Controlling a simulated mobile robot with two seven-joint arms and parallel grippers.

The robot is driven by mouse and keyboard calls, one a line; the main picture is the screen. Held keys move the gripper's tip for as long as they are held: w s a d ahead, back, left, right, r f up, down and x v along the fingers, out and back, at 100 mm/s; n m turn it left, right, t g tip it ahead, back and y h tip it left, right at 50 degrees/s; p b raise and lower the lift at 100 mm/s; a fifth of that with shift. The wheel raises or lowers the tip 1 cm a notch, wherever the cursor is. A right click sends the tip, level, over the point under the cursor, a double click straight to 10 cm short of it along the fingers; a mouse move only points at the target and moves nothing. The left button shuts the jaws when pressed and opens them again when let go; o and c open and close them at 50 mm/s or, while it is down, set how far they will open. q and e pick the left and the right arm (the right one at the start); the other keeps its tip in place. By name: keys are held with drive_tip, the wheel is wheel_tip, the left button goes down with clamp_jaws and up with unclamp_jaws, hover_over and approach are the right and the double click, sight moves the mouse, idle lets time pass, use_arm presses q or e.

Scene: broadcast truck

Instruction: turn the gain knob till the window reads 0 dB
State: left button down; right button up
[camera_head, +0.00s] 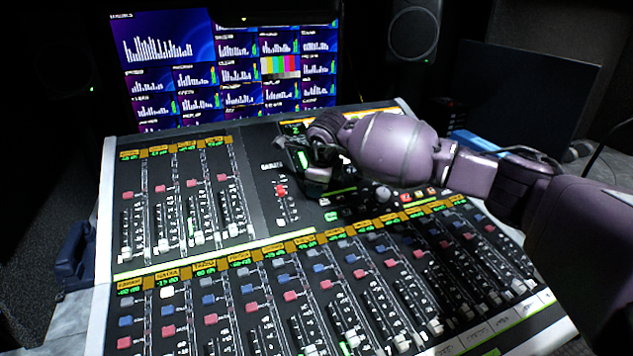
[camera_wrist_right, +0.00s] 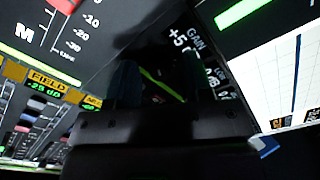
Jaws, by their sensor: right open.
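The mixing console (camera_head: 262,238) fills the middle of the head view. My right gripper (camera_head: 308,163) is over its upper middle panel, right of a red fader cap, and hides what lies beneath. In the right wrist view the two dark fingers (camera_wrist_right: 165,82) stand apart. Dark surface with a thin yellow-green line shows between them; I cannot make out the gain knob or tell whether the fingers touch it. The GAIN label (camera_wrist_right: 196,37) is beside the right finger. The window (camera_wrist_right: 182,41) under it shows "+5", the rest partly covered. My left gripper is not in view.
Rows of faders and coloured buttons (camera_head: 211,320) cover the console front. A grey knob (camera_head: 383,194) sits just right of my gripper, below my forearm. Lit monitors (camera_head: 222,62) and a speaker (camera_head: 413,33) stand behind. A dark panel (camera_head: 525,88) is at the back right.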

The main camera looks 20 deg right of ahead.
drive_tip(key=shift+r, duration=0.1)
drive_tip(key=shift+s+r, duration=0.1)
drive_tip(key=shift+r, duration=0.15)
drive_tip(key=p+v, duration=0.2)
drive_tip(key=v, duration=0.8)
drive_tip(key=shift+p, duration=0.3)
